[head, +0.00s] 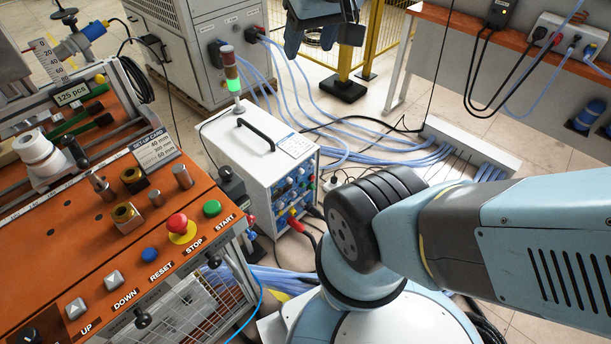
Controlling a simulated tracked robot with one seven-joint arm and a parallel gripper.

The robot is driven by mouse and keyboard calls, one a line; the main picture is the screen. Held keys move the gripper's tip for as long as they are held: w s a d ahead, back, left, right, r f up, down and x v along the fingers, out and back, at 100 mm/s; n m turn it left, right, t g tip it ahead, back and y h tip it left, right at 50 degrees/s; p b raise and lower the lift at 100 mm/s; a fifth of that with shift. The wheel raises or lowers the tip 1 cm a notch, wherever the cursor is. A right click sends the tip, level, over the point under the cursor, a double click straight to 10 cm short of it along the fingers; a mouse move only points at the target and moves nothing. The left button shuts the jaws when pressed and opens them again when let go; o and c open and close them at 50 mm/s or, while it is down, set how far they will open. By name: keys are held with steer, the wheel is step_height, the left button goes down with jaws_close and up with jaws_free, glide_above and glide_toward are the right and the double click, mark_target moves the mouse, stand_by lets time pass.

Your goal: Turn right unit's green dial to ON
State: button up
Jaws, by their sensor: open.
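No part labelled as the right unit's green dial can be made out. A white box unit (262,152) with a black handle stands on the floor near the middle. Its side panel (296,188) carries several small blue, red, yellow and green controls, too small to tell apart or read. My arm link (500,235) crosses the right side and leaves the picture.
An orange console (72,232) with labelled buttons fills the left. A grey cabinet (195,45) stands behind. Blue cables (385,153) run over the floor to a white channel. A workbench (470,32) stands at upper right. An unclear blue-grey object (310,22) shows at top.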

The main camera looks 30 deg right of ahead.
steer(key=w+d+f+n+t+h, duration=0.1)
steer(key=w+d+f, duration=0.25)
steer(key=w, duration=0.65)
steer(key=w+d+f+n+h, duration=0.15)
steer(key=w+d, duration=0.35)
steer(key=w, duration=0.5)
steer(key=w+d+f+n+t, duration=0.1)
steer(key=w+d+f, duration=0.35)
steer(key=w, duration=0.45)
steer(key=w+d+f+n, duration=0.1)
steer(key=w+d+f, duration=0.35)
steer(key=f, duration=0.35)
steer(key=w+d+f+n+t, duration=0.1)
steer(key=w+d+f+n, duration=0.1)
steer(key=w+d+f, duration=0.45)
steer(key=w+d+f+n, duration=0.1)
steer(key=w+d+f, duration=0.15)
steer(key=f, duration=0.65)
steer(key=n+t+y, duration=0.3)
steer(key=t+y, duration=0.1)
steer(key=t, duration=0.2)
glide_toward(314, 189)
steer(key=shift+h, duration=0.25)
steer(key=x, duration=0.9)
steer(key=shift+w+f, duration=0.25)
steer(key=shift+f, duration=0.1)
